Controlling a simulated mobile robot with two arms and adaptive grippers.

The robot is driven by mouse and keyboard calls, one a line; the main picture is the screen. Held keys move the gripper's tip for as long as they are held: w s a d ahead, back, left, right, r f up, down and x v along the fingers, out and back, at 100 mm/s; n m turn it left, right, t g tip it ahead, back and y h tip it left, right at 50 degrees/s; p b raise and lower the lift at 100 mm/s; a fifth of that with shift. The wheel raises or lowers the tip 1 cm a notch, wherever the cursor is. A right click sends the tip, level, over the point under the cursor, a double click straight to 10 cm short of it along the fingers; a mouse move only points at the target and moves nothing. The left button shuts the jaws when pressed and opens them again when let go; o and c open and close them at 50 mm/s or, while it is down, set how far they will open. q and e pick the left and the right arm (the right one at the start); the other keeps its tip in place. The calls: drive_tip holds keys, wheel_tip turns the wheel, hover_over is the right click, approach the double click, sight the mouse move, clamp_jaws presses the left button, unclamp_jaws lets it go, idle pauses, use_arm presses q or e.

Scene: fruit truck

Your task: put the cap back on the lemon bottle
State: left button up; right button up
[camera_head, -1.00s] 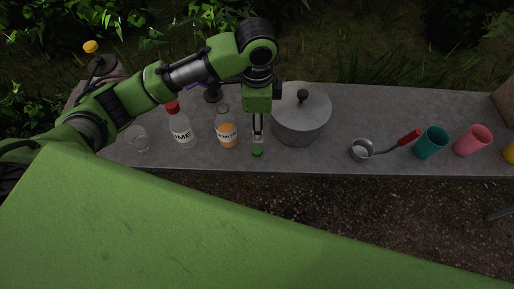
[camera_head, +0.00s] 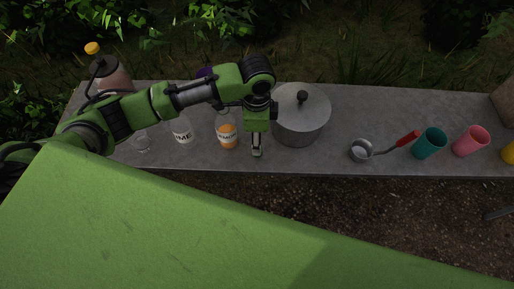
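The lemon bottle (camera_head: 227,141) stands upright on the grey counter, clear with orange liquid and a white label. Its upper end is close under my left arm, and I see no cap on it. My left gripper (camera_head: 257,153) points down at the counter's front edge, just right of the bottle and left of the pot. The small green cap is hidden at the gripper's fingertips, where it lay before. The fingers are too small to tell whether they are shut on it. My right gripper is not in view.
A lime bottle (camera_head: 182,136) and a clear glass (camera_head: 142,142) stand left of the lemon bottle. A lidded metal pot (camera_head: 300,126) is close right of the gripper.

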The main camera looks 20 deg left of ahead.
use_arm(q)
drive_tip(key=shift+f, duration=0.3)
drive_tip(key=shift+f+p, duration=0.3)
drive_tip(key=shift+f, duration=0.15)
wheel_tip(320, 180, down, 4)
drive_tip(key=shift+f+p, duration=0.15)
drive_tip(key=shift+p, duration=0.3)
drive_tip(key=c, duration=0.7)
